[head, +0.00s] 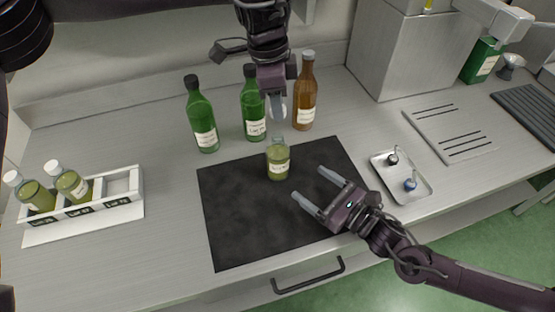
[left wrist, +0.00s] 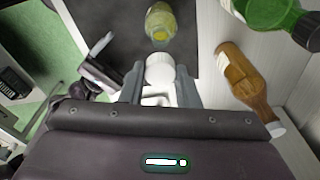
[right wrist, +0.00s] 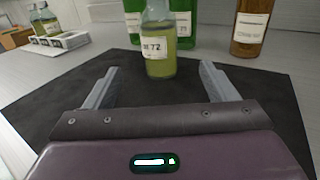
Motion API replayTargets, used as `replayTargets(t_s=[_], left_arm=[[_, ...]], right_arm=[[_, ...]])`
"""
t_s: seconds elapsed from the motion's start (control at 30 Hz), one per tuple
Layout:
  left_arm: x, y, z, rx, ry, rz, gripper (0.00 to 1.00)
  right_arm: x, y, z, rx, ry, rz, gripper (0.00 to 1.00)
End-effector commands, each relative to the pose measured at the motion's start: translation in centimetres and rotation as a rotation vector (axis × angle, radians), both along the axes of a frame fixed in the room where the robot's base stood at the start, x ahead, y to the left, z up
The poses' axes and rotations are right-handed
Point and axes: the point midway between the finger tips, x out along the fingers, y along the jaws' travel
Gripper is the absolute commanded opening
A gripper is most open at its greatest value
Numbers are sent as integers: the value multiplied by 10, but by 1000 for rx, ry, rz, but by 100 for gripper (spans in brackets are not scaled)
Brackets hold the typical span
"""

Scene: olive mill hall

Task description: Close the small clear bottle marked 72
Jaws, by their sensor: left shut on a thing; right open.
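The small clear bottle (head: 278,162) holds yellow-green liquid and stands upright on the dark mat (head: 235,225). Its label reads 72 in the right wrist view (right wrist: 158,45). Its mouth is open in the left wrist view (left wrist: 160,32). My left gripper (head: 277,108) is shut on a white cap (left wrist: 160,68), pointing down, with the cap apart from the bottle and near its mouth. My right gripper (head: 312,186) is open and empty, low over the mat, its fingers pointing towards the bottle but short of it.
Green bottles (head: 203,120) and a brown bottle (head: 304,95) stand close behind. A white rack (head: 120,205) with two capped bottles is at left. A metal tray (head: 415,192) with a black and a blue small item is at right. The mat's left part is clear.

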Motion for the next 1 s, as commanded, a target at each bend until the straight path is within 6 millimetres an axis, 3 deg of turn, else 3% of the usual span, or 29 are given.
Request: replayTargets(t_s=[0.6,1.0], left_arm=[[0,0,0,0,0,0,8],[0,0,0,0,0,0,8]], right_arm=[[68,76,1,3,0,1,79],[78,86,0,1,2,0,79]])
